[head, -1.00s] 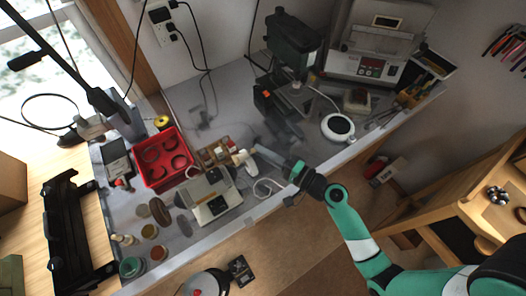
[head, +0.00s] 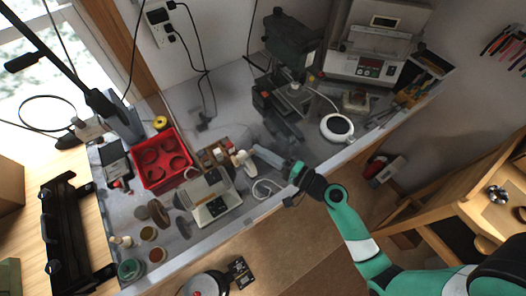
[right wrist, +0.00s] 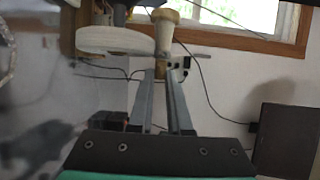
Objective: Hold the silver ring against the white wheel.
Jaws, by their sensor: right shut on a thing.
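The white wheel (right wrist: 115,40) is at the upper left of the right wrist view, seen nearly edge-on beside a pale tapered spindle (right wrist: 165,32). In the head view the white wheel (head: 246,158) is small, on the bench polisher. My right gripper (right wrist: 160,76) is shut, its fingertips just below the spindle and to the lower right of the wheel. The silver ring is too small and blurred to make out clearly between the fingertips. I cannot tell whether it touches the wheel. In the head view my right gripper (head: 257,151) reaches in from the right. My left gripper is not in view.
A red tray (head: 143,180) with dark round parts is left of the polisher (head: 214,203). Small jars are at the front left. The bench edge runs under my right arm.

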